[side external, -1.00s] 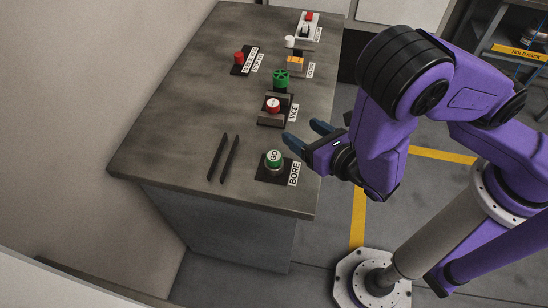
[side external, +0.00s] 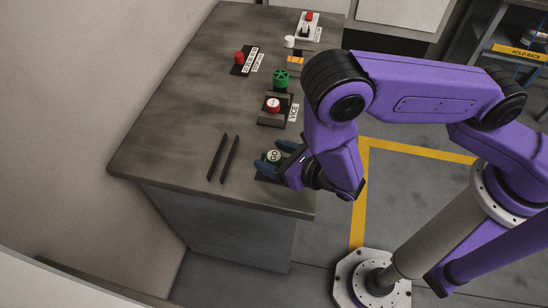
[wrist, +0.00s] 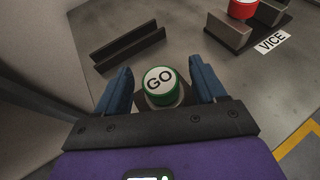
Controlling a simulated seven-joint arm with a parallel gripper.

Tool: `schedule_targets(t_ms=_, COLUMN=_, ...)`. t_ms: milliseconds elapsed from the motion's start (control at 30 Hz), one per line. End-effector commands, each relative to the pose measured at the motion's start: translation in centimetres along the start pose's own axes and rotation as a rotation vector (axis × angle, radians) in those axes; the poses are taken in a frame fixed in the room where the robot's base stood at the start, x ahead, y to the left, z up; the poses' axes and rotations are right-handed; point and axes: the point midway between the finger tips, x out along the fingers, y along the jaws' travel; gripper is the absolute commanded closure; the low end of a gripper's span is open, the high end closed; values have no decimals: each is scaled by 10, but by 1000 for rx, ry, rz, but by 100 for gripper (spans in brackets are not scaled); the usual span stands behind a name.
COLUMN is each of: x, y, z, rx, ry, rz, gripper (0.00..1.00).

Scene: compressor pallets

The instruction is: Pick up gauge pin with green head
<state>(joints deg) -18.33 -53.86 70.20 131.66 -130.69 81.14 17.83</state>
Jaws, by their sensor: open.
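The gauge pin with the green head (side external: 274,156) stands upright near the front of the bench, its white top marked GO. In the wrist view its head (wrist: 159,82) sits between the two blue fingers of my gripper (wrist: 160,88). My gripper (side external: 272,156) is open, with one finger on either side of the pin and a visible gap to each. In the side view the fingers and wrist hide the pin's lower part and most of its BORE-labelled dark base.
Two dark parallel rails (side external: 222,158) lie left of the pin. Behind it stands a red-headed pin (side external: 273,105) in a block labelled VICE, then a green handwheel (side external: 281,77). Farther back are a red button (side external: 239,57) and other small fittings. The bench's left part is bare.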

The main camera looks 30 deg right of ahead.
Motion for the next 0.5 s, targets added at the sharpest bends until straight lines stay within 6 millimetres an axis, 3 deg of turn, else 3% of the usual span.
schedule_targets(t_ms=267, x=4, y=0, z=0, rx=-1, ry=0, rz=1, gripper=30)
schedule_targets(t_ms=300, x=4, y=0, z=0, rx=-1, ry=0, rz=1, gripper=37)
schedule_targets(t_ms=433, x=4, y=0, z=0, rx=-1, ry=0, rz=0, gripper=79)
schedule_targets(t_ms=467, x=4, y=0, z=0, rx=-1, ry=0, rz=1, gripper=87)
schedule_targets(t_ms=500, x=4, y=0, z=0, rx=-1, ry=0, rz=1, gripper=87)
